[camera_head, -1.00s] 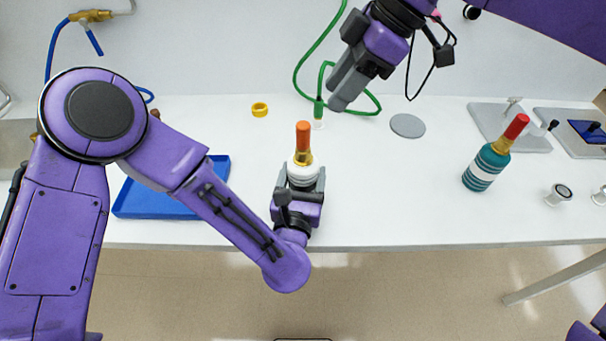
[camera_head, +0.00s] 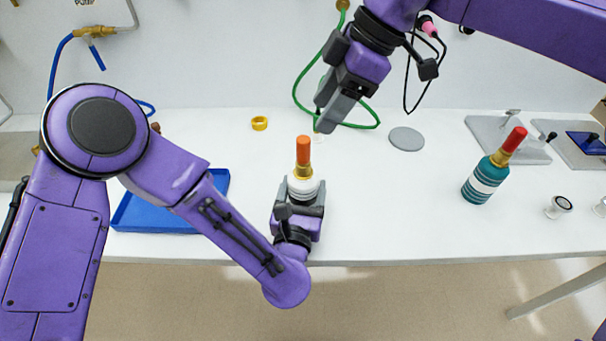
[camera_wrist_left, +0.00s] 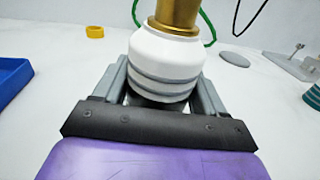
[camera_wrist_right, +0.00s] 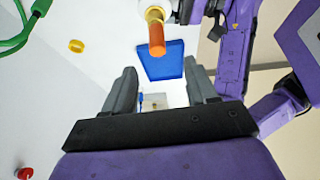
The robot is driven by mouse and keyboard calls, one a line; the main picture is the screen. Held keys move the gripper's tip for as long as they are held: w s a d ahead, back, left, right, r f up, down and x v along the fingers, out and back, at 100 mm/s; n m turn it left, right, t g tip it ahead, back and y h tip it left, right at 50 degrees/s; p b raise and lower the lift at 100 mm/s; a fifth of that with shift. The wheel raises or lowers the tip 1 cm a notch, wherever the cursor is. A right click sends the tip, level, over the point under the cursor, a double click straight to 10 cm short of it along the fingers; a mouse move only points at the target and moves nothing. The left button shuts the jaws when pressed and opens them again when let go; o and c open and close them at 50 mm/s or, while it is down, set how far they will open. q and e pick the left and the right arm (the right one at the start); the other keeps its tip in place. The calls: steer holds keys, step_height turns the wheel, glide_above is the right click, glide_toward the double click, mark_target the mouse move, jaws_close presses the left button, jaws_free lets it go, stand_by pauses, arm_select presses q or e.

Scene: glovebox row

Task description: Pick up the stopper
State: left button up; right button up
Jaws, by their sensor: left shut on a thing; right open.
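A white bottle (camera_head: 304,187) with grey bands and a gold neck stands upright near the table's front, with an orange stopper (camera_head: 303,150) in its top. My left gripper (camera_head: 299,200) is shut around the bottle's body; the left wrist view shows the white body (camera_wrist_left: 168,62) between its fingers. My right gripper (camera_head: 332,118) is open and empty, raised behind and to the right of the stopper. In the right wrist view the orange stopper (camera_wrist_right: 157,40) lies beyond the open fingers (camera_wrist_right: 160,95), apart from them.
A teal bottle (camera_head: 485,178) with a red top stands at the right. A blue tray (camera_head: 150,216) lies behind my left arm. A yellow ring (camera_head: 259,123), a grey disc (camera_head: 406,139) and a green hose (camera_head: 298,85) are at the back. The table between the bottles is clear.

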mark_target(301, 139)
steer(key=a+n+h, duration=0.2)
steer(key=n+h, duration=0.1)
steer(key=a+n+h, duration=0.2)
steer(key=shift+w+a+r, duration=0.1)
steer(key=shift+w+r, duration=0.1)
steer(key=shift+r, duration=0.15)
step_height(301, 139, down, 5)
steer(key=shift+a+r, duration=0.15)
step_height(301, 139, down, 6)
steer(key=shift+r, duration=0.1)
jaws_close()
